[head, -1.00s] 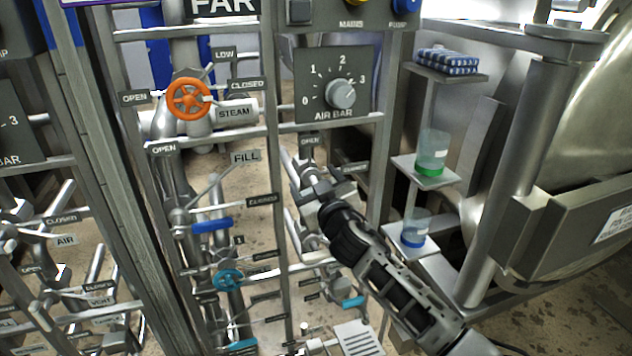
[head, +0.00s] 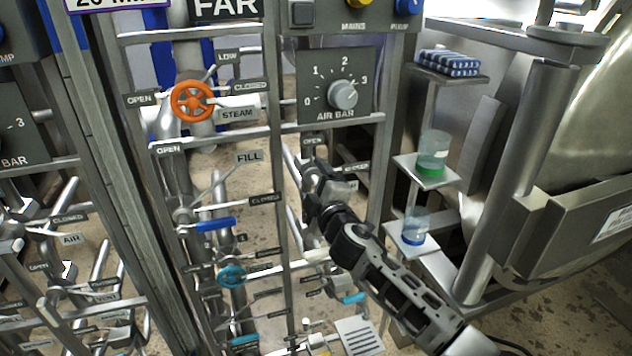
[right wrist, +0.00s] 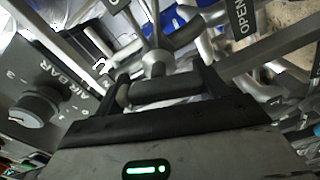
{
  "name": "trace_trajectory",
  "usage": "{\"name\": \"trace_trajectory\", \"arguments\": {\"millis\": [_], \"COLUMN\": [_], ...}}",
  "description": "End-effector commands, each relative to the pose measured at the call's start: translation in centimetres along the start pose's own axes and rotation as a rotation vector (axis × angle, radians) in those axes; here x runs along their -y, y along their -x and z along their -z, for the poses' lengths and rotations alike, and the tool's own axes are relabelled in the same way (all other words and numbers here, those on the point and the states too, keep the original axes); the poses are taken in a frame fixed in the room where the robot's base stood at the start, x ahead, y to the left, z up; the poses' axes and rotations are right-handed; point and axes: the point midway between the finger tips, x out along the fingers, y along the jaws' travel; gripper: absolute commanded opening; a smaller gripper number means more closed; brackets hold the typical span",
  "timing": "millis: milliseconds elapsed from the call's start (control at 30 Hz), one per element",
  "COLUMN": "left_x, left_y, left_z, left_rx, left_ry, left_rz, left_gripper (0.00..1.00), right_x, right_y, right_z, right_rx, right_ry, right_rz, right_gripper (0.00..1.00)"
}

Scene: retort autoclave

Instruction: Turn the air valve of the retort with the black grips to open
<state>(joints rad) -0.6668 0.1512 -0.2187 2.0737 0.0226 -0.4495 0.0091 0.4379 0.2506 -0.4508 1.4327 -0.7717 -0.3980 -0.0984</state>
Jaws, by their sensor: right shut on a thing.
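My right gripper (head: 328,183) is at a valve behind the FAR panel frame, below the AIR BAR dial. In the right wrist view, its two black fingers (right wrist: 163,88) are closed around a dark cylindrical grip (right wrist: 165,90), with a pale metal stem (right wrist: 155,62) beyond it. In the head view the gripper hides most of this valve. An OPEN label (head: 313,141) stands above it and a CLOSED label (head: 356,167) to its right. The valve's own name plate is not readable. My left gripper is not in view.
The AIR BAR dial (head: 342,95) is just above the gripper. The orange STEAM wheel (head: 192,101), blue FILL-side handle (head: 213,225) and blue wheel (head: 231,275) are to the left. Small shelves with bottles (head: 433,150) stand close on the right. Frame posts (head: 283,220) crowd the reach.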

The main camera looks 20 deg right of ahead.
Motion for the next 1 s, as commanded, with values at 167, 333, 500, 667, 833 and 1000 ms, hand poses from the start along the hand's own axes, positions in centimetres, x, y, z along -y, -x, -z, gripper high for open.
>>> {"name": "trace_trajectory", "arguments": {"millis": [167, 333, 500, 667, 833, 1000], "left_x": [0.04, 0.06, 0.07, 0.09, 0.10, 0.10], "left_y": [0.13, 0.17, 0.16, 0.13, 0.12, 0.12], "left_z": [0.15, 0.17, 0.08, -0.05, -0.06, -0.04], "left_rx": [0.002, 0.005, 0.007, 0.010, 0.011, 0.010], "left_ry": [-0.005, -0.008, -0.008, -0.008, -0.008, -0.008], "left_rz": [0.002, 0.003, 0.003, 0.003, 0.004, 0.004], "left_gripper": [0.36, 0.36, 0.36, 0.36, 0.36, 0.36], "right_x": [0.05, 0.11, 0.17, 0.21, 0.23, 0.24], "right_y": [-0.01, -0.01, 0.00, 0.00, 0.00, 0.01], "right_z": [0.06, 0.04, 0.04, 0.05, 0.04, 0.03], "right_rx": [-0.002, -0.001, -0.002, -0.002, -0.002, -0.002], "right_ry": [0.141, 0.241, 0.304, 0.336, 0.347, 0.349], "right_rz": [0.001, 0.000, 0.000, 0.000, 0.000, 0.000], "right_gripper": [0.50, 0.50, 0.50, 0.50, 0.50, 0.50]}}
